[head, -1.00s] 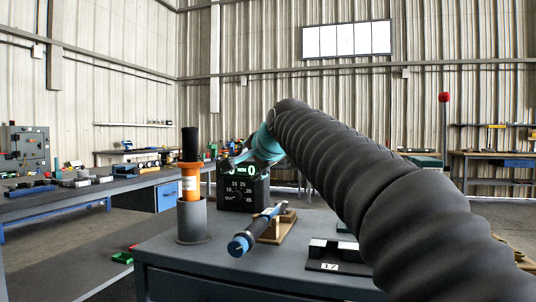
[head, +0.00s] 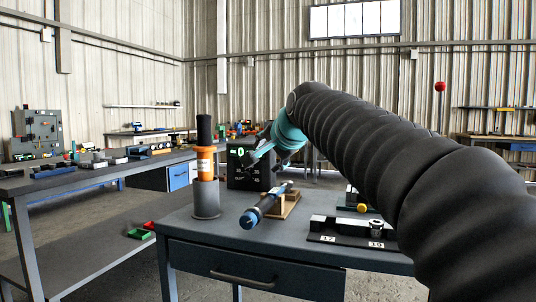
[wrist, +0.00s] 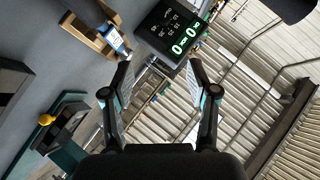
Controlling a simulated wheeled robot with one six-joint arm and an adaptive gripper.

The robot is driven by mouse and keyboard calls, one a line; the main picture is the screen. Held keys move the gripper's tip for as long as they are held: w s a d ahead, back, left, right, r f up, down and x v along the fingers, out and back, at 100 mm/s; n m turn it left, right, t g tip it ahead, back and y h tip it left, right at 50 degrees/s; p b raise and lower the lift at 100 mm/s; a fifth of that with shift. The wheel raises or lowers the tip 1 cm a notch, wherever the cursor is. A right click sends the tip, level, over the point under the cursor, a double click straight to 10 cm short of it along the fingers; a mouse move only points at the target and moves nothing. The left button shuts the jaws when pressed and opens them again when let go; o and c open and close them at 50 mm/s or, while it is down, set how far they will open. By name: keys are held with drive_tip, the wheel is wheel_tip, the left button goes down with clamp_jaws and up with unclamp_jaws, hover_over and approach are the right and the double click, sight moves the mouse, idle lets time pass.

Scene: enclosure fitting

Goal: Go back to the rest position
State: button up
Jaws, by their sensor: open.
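My gripper (wrist: 160,90) is open and empty in the wrist view, its two fingers spread apart with nothing between them. In the head view my gripper (head: 268,160) hangs at the end of my arm, in front of the black box with a green display (head: 243,163). That box also shows in the wrist view (wrist: 172,28), beyond the fingers. A blue and black tool (head: 264,206) lies tilted on a wooden stand (head: 284,206) on the grey table (head: 290,238). The tool and stand also show at the upper left of the wrist view.
An orange and black tool (head: 204,160) stands upright in a grey cup (head: 206,200) at the table's left. A black holder labelled 17 and 19 (head: 345,236) sits at the front right. A long workbench (head: 95,170) stands to the left.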

drive_tip(key=s+d+f+n+g+h, duration=0.1)
drive_tip(key=s+d+f, duration=0.3)
drive_tip(key=s+f, duration=0.7)
drive_tip(key=s+d+f+n+g+h, duration=0.1)
drive_tip(key=s+d+f+n+g, duration=0.2)
drive_tip(key=s+f, duration=0.8)
drive_tip(key=s+d+f+n+g+h, duration=0.1)
drive_tip(key=s+d+f+n+g, duration=0.1)
drive_tip(key=s+d+f+n, duration=0.2)
drive_tip(key=s+d+f, duration=0.3)
drive_tip(key=s+f, duration=0.4)
drive_tip(key=f, duration=0.2)
drive_tip(key=shift+s+d+f+h, duration=0.15)
drive_tip(key=shift+s+f+h, duration=0.1)
drive_tip(key=shift+h, duration=0.15)
